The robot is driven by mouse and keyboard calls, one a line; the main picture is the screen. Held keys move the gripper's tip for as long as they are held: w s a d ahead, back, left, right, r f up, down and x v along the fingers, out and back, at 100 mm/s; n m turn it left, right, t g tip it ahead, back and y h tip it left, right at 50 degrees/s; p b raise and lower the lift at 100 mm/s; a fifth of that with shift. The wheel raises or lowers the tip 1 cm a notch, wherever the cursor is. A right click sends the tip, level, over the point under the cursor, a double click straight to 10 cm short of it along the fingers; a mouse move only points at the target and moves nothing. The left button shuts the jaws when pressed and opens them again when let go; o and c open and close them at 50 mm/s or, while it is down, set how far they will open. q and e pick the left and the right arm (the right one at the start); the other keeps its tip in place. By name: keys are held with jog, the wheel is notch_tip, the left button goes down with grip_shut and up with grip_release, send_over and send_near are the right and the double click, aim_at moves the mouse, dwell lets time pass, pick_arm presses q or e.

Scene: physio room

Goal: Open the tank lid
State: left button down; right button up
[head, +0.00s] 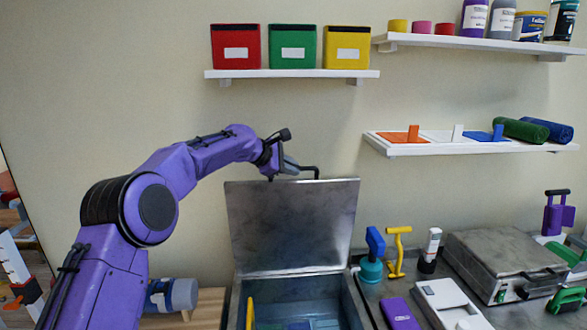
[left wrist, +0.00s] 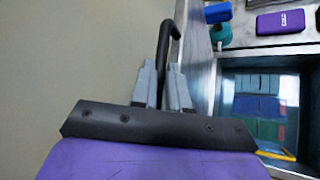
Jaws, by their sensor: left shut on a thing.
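The metal tank lid (head: 292,225) stands raised, nearly upright, at the back of the tank (head: 358,305). The tank's inside is exposed, with blue and green packs (left wrist: 258,105) showing in the left wrist view. My left gripper (head: 285,163) is at the lid's top edge, shut on the black lid handle (head: 308,169). In the left wrist view the grey fingers (left wrist: 163,80) close around the handle's bar (left wrist: 165,45). My right gripper is in neither view.
A shelf (head: 290,73) with red, green and yellow bins hangs above the lid. Another shelf (head: 470,149) with rolls is at right. The counter holds a blue-and-teal tool (head: 373,255), a yellow tool (head: 398,250), a purple box (head: 399,313) and a closed metal case (head: 505,262).

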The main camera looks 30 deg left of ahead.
pick_arm(q)
jog(key=shift+f, duration=0.25)
jog(key=c, duration=1.2)
grip_release()
jog(key=shift+o, duration=0.4)
jog(key=shift+w+a, duration=0.1)
jog(key=shift+w, duration=0.1)
jog(key=b+v, duration=0.3)
jog(key=v, duration=0.7)
jog(key=shift+s, duration=0.15)
jog(key=shift+a, duration=0.1)
jog(key=shift+s+a, duration=0.1)
jog(key=shift+a, duration=0.05)
